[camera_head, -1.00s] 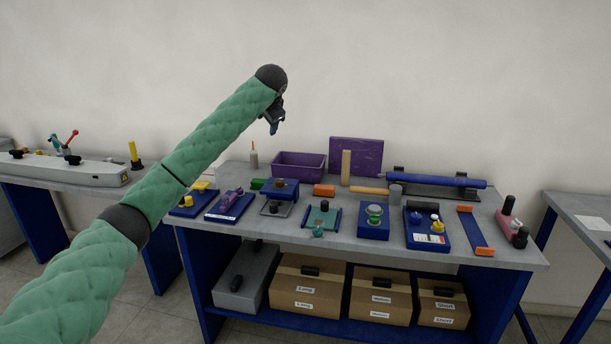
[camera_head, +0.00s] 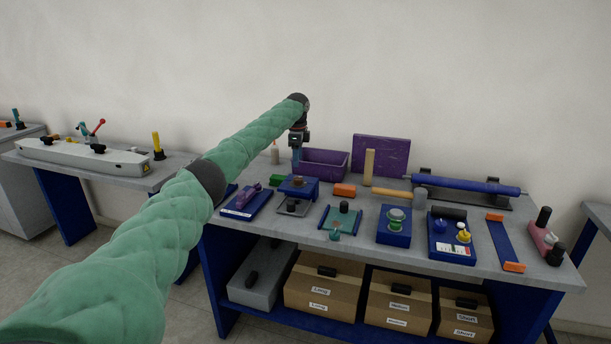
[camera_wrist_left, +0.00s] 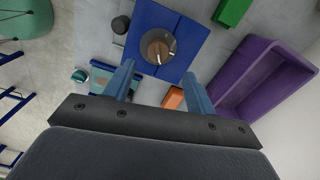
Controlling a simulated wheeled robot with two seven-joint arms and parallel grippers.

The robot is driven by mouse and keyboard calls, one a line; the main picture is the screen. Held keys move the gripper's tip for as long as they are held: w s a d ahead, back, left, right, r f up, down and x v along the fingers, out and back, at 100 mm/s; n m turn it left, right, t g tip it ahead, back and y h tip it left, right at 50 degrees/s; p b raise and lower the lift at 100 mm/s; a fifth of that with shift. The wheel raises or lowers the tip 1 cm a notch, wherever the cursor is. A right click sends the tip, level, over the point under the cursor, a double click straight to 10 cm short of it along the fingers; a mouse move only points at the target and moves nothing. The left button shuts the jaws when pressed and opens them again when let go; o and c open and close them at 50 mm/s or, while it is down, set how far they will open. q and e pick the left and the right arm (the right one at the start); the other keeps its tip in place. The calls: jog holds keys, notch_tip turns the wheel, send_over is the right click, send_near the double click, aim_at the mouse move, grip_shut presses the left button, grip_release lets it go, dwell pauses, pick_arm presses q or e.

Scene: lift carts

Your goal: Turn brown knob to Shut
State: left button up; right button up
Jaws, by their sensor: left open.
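The brown knob (camera_head: 298,181) is a round disc on top of a blue box (camera_head: 311,190) near the back left of the work table. In the left wrist view the brown knob (camera_wrist_left: 155,50) shows from above, with a pale mark across it, on the blue box (camera_wrist_left: 190,35). My left gripper (camera_head: 296,157) points down above the knob, apart from it. In the left wrist view its two blue-grey fingers (camera_wrist_left: 158,72) are spread with nothing between them. Any lettering for the knob's positions is too small to read. My right gripper is not in view.
A purple bin (camera_head: 325,163) stands behind the blue box, and a green block (camera_head: 277,180) lies left of it. An orange block (camera_head: 344,190) is to its right. A purple clamp (camera_head: 247,196) and a teal fixture (camera_head: 341,218) are nearby.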

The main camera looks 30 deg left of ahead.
aim_at(298, 177)
pick_arm(q)
jog(key=shift+d+r+m, duration=0.1)
jog(key=shift+d+m, duration=0.05)
jog(key=shift+m, duration=1.05)
jog(key=shift+f, duration=0.3)
jog(key=shift+s+f, duration=0.1)
jog(key=shift+f, duration=0.25)
notch_tip(298, 177, down, 7)
jog(key=shift+r+p, duration=0.2)
jog(key=shift+p, duration=0.85)
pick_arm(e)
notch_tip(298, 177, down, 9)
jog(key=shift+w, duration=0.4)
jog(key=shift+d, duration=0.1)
pick_arm(q)
jog(key=c, duration=1)
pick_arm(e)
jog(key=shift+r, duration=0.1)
